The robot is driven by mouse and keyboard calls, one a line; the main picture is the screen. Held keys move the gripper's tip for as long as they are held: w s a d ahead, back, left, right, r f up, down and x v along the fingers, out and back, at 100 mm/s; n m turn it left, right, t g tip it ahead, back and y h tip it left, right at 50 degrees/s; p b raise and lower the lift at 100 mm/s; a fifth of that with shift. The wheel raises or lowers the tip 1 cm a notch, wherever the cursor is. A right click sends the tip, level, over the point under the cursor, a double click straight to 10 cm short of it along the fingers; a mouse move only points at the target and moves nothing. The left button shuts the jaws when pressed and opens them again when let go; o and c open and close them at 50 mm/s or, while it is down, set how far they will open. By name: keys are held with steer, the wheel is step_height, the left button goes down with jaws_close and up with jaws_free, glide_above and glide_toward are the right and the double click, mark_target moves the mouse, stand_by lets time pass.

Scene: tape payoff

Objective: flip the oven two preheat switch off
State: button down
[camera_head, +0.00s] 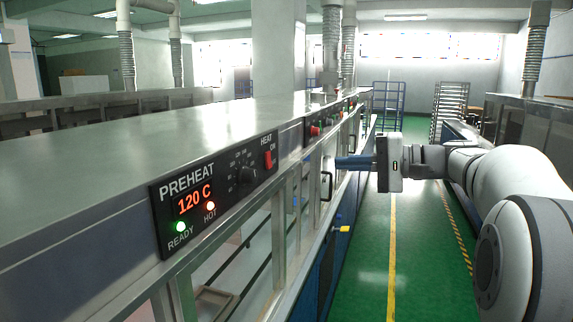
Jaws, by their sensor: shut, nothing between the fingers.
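A black panel (213,194) marked PREHEAT is on the near oven's front edge. Its display (193,200) reads 120 C. A green READY lamp (181,227) and a red HOT lamp (210,206) are lit. Its red HEAT switch (268,159) sits at the right end, below the word ON. A second, smaller panel (325,128) farther along has coloured controls, too small to read. No oven number is legible. My gripper (340,162) is shut and empty. Its blue fingers point left toward the oven fronts, below the farther panel and right of the HEAT switch. Contact cannot be told.
A dark dial (246,175) sits left of the HEAT switch. Upright door handles (327,186) stick out below the panels. The metal oven top (170,130) runs into the distance. The green aisle floor (415,250) is open on the right, with racks (450,108) far back.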

mark_target(270, 165)
steer(key=p+x, duration=0.3)
steer(key=x, duration=1.1)
